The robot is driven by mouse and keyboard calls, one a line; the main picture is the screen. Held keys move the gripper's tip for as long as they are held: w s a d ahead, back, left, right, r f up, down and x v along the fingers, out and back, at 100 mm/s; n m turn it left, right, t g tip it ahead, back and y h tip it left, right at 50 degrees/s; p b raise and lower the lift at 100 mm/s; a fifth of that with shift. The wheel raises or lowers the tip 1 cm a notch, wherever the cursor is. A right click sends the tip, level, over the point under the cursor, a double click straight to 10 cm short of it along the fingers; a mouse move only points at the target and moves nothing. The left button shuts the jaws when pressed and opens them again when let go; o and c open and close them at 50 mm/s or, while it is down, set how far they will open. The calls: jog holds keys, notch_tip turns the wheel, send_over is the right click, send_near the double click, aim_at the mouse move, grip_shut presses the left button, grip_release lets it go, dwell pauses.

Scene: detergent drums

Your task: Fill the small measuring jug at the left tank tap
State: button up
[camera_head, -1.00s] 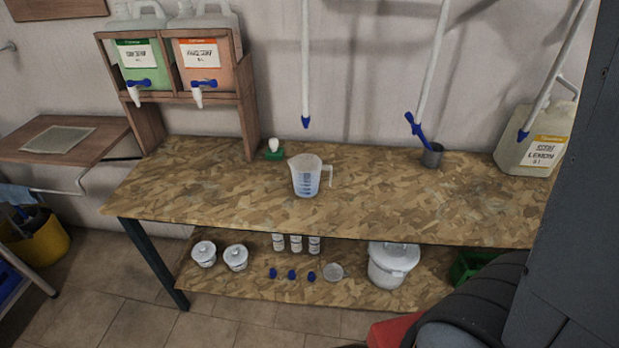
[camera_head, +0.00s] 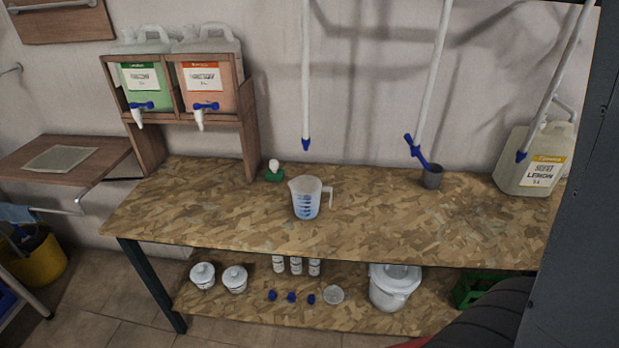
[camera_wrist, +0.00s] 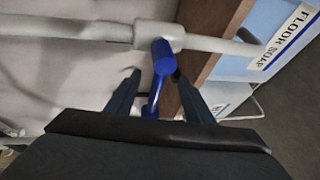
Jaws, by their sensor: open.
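A translucent measuring jug (camera_head: 306,199) with blue marks and a handle on its right stands upright on the worktop. Two tanks stand in a wooden rack at the back left. The left tank (camera_head: 141,80) is green, with a blue-and-white tap (camera_head: 139,112) at its front; the right tank (camera_head: 207,83) is orange with a similar tap. My gripper (camera_wrist: 157,88) shows only in the wrist view, open. A blue handle (camera_wrist: 161,60) on a white pipe appears between its fingers; whether they touch it I cannot tell. The jug is not visible in the wrist view.
White pipes with blue tips hang above the worktop (camera_head: 240,225). A small green-based item (camera_head: 274,172) stands behind the jug. The lower shelf holds a white bucket (camera_head: 393,289) and small containers.

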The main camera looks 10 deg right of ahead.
jog(key=shift+b+v, duration=0.4)
jog(key=shift+v, duration=1.55)
jog(key=shift+r, duration=0.1)
